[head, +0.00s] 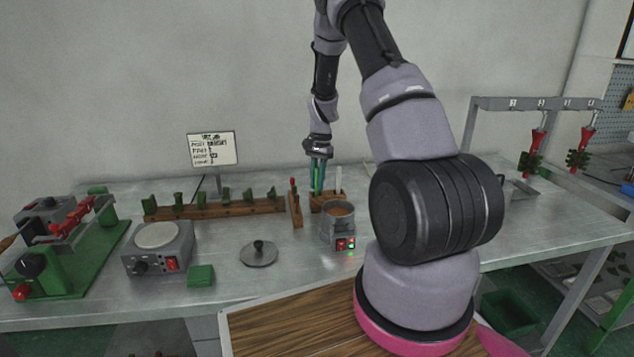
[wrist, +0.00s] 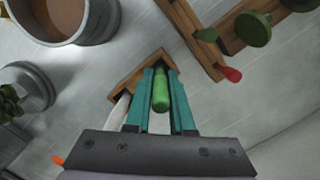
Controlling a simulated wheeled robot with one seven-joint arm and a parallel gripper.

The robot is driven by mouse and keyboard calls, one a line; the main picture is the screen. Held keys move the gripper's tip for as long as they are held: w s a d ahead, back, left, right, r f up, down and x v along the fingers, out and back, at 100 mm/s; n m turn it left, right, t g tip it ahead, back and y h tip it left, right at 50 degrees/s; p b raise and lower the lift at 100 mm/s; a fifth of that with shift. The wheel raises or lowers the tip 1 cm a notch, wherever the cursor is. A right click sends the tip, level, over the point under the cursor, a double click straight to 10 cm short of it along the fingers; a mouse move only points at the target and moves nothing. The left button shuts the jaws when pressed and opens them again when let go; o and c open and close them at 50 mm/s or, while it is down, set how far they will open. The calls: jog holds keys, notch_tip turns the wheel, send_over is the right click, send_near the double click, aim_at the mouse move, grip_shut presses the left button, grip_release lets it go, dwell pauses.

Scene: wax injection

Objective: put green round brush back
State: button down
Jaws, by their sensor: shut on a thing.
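The green round brush (wrist: 160,92) is held between the two teal fingers of my gripper (wrist: 160,100) in the wrist view. In the head view my gripper (head: 318,165) points down at the back of the bench, over a small wooden holder (head: 328,204), and the brush (head: 317,185) shows as a green strip between the fingers. The holder also shows in the wrist view (wrist: 127,83), around or just below the brush's far end. I cannot tell whether the brush touches it. A white tool (head: 338,180) stands in the holder beside my fingers.
A pot of brown wax (head: 338,212) stands just in front of the holder. A narrow wooden stand with a red-tipped tool (head: 294,204) is close on the left, beside a long rack of green pieces (head: 215,208). A round metal plate (head: 259,254) lies further forward.

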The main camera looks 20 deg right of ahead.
jog(key=shift+f, duration=0.1)
jog(key=c, duration=0.8)
grip_release()
notch_tip(320, 180, up, 22)
jog(key=s+a+n+t, duration=0.1)
jog(key=s+t, duration=0.1)
jog(key=s, duration=0.1)
jog(key=s+a+r+n+t, duration=0.2)
jog(key=s+a+r, duration=0.2)
jog(key=s+r, duration=0.45)
jog(key=s+a+r+n+t, duration=0.1)
jog(key=s+r, duration=0.1)
jog(key=s, duration=0.4)
jog(key=s+a+r+n+t, duration=0.1)
jog(key=s+a+r, duration=0.1)
jog(key=s, duration=0.4)
jog(key=s+a+r+n+t, duration=0.1)
jog(key=s+r+n+t, duration=0.1)
jog(key=s, duration=0.4)
jog(key=shift+s+a+r+y, duration=0.1)
jog(key=shift+a+r+y, duration=0.1)
jog(key=shift+a+y, duration=0.2)
